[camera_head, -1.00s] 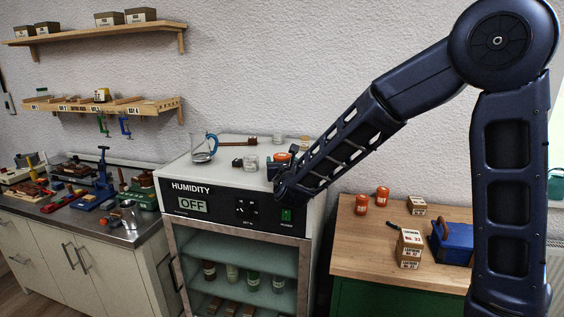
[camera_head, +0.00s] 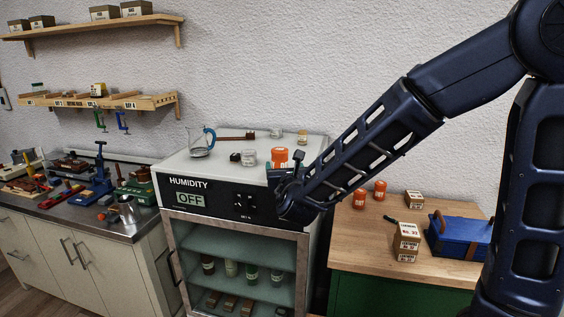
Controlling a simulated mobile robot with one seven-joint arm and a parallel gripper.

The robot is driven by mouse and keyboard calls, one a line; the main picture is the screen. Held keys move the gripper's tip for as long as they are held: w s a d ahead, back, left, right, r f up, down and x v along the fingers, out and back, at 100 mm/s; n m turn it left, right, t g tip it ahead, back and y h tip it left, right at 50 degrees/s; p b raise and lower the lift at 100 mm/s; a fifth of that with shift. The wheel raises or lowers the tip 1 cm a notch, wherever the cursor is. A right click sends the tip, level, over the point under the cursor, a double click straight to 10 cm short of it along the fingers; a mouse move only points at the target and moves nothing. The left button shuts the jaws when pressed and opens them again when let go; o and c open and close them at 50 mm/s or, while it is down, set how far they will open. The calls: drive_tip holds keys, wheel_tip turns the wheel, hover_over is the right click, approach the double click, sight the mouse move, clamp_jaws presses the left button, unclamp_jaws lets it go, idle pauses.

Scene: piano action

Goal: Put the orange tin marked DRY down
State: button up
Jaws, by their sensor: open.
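An orange tin (camera_head: 279,157) with a pale band stands upright on top of the humidity cabinet (camera_head: 225,160), near its front right. Its lettering is too small to read. My gripper (camera_head: 284,173) is open at the cabinet's front edge, just in front of the tin. The gripper hides the tin's lower part, so I cannot tell if they touch. Two more orange tins, a left one (camera_head: 359,199) and a right one (camera_head: 380,190), stand on the wooden bench, their marks also unreadable.
The cabinet top also holds a glass beaker (camera_head: 200,142), a white-lidded jar (camera_head: 249,158) and small pots, with clear space between. The wooden bench (camera_head: 375,240) at right bears cartons (camera_head: 406,242) and a blue box (camera_head: 458,237). A cluttered counter (camera_head: 128,232) is at left.

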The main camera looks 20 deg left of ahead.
drive_tip(key=w+d+r+m+g+h, duration=0.1)
drive_tip(key=w+d+m+g+h, duration=0.2)
drive_tip(key=d+m+h, duration=1)
drive_tip(key=w+d+m+g+h, duration=0.15)
drive_tip(key=d+m, duration=0.45)
drive_tip(key=d, duration=1.5)
drive_tip(key=s+d+f+m+g+y, duration=0.2)
drive_tip(key=s+d+m+g, duration=0.5)
drive_tip(key=d+m, duration=0.4)
drive_tip(key=s+d+m+y, duration=0.2)
drive_tip(key=s+m+y, duration=0.3)
drive_tip(key=m, duration=0.5)
drive_tip(key=shift+s+r+m, duration=0.3)
drive_tip(key=shift+s, duration=0.95)
drive_tip(key=shift+d+g+y, duration=0.1)
drive_tip(key=shift+g+y, duration=0.15)
